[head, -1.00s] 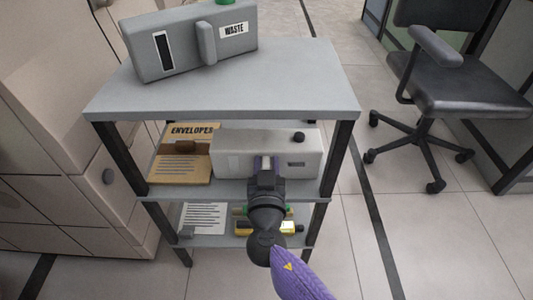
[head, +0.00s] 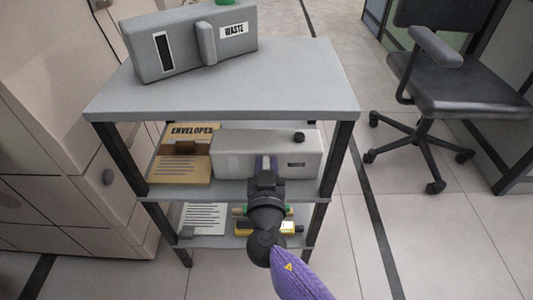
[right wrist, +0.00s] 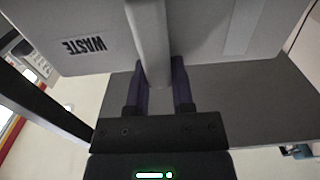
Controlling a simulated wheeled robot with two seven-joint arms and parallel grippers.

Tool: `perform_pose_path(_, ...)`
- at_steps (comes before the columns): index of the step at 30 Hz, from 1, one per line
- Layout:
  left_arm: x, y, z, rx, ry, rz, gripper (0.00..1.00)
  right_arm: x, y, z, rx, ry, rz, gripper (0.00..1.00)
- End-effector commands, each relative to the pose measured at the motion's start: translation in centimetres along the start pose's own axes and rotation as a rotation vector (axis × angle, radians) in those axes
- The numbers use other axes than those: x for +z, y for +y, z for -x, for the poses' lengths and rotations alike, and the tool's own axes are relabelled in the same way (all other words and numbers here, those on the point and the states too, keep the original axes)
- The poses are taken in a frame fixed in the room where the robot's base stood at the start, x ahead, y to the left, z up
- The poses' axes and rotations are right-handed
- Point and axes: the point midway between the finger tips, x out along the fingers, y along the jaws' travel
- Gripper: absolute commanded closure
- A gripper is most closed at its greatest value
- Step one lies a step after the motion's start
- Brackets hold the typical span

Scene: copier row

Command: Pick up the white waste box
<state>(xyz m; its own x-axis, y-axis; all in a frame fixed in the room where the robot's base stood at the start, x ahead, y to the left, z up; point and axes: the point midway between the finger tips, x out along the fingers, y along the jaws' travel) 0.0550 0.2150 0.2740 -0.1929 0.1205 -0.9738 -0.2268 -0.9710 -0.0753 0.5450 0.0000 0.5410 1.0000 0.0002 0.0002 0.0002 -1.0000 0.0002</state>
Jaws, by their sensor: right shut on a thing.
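The white waste box (head: 235,144) is on the middle shelf of the grey stand, with a black knob on its top at the right. My right gripper (head: 266,162) is at the box's front and hides part of it. In the right wrist view the box shows its WASTE label (right wrist: 82,46) upside down. There, my right gripper (right wrist: 160,80) has its two dark fingers on either side of the box's upright handle (right wrist: 150,40), shut on it. I cannot tell whether the box is clear of the shelf. My left gripper is not in view.
A grey box (head: 185,45) marked WASTE stands on the stand's top (head: 225,95). An open envelopes carton (head: 183,170) is close on the left of the white box. Paper (head: 203,217) lies on the lower shelf. A copier is at left, an office chair (head: 465,92) at right.

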Motion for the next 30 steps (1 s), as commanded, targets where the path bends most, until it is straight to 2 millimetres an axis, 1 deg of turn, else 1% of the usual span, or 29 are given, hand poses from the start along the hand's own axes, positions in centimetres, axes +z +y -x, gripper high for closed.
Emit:
perform_pose_path(20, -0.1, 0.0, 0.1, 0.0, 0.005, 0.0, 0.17, -0.2, -0.1, 0.0, 0.0, 0.0, -0.001, 1.0)
perform_pose_path(22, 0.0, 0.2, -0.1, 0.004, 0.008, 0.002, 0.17, -0.7, -0.6, 0.0, -0.001, 0.002, -0.002, 1.0)
perform_pose_path(25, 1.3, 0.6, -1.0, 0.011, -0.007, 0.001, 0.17, -2.1, -1.9, 0.0, -0.001, 0.004, -0.004, 1.0)
perform_pose_path(29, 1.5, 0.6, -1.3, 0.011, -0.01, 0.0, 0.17, -3.5, -5.2, 0.0, -0.002, 0.002, -0.005, 1.0)
perform_pose_path(30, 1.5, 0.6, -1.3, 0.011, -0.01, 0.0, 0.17, -4.0, -6.2, 0.0, -0.003, 0.002, -0.004, 1.0)
